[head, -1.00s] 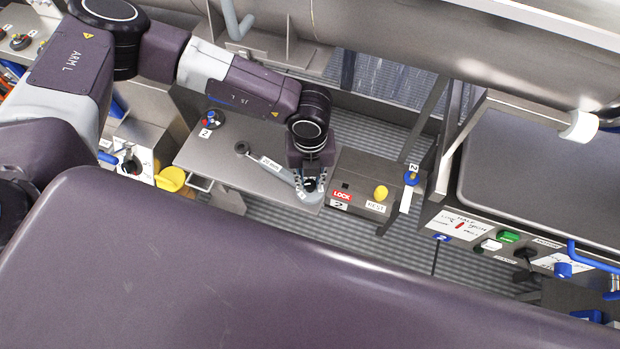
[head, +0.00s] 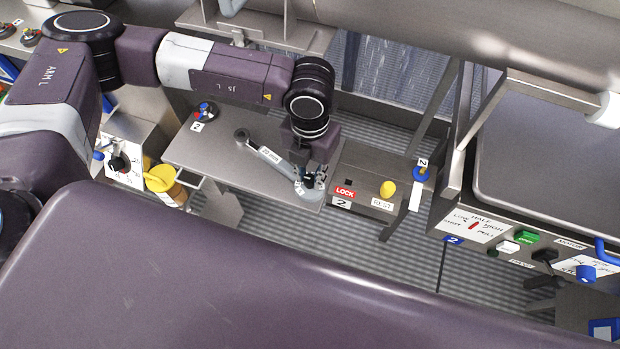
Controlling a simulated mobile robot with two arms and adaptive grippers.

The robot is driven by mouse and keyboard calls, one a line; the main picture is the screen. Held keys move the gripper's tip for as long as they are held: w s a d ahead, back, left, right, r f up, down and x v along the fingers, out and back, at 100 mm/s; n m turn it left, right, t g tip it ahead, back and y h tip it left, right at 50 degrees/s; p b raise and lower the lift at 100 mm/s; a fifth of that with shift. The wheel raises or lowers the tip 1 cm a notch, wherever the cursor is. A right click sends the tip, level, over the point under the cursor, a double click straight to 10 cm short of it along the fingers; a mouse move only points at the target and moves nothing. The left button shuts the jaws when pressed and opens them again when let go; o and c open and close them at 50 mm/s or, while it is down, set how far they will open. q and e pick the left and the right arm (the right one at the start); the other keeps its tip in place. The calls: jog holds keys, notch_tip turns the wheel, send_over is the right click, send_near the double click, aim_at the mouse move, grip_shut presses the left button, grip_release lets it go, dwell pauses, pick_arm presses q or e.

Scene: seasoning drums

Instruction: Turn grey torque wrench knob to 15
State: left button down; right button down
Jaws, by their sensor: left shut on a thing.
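My right gripper is not in view.
A blue-and-red knob (head: 206,111) sits at the plate's upper left. A panel with green button (head: 526,237) is at right.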

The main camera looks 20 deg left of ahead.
aim_at(310, 178)
pick_arm(q)
jog(key=shift+m+b, duration=0.3)
jog(key=shift+m, duration=0.1)
dwell(1.0)
jog(key=c, duration=1.7)
grip_release()
notch_tip(310, 178, up, 12)
jog(key=shift+r, duration=0.1)
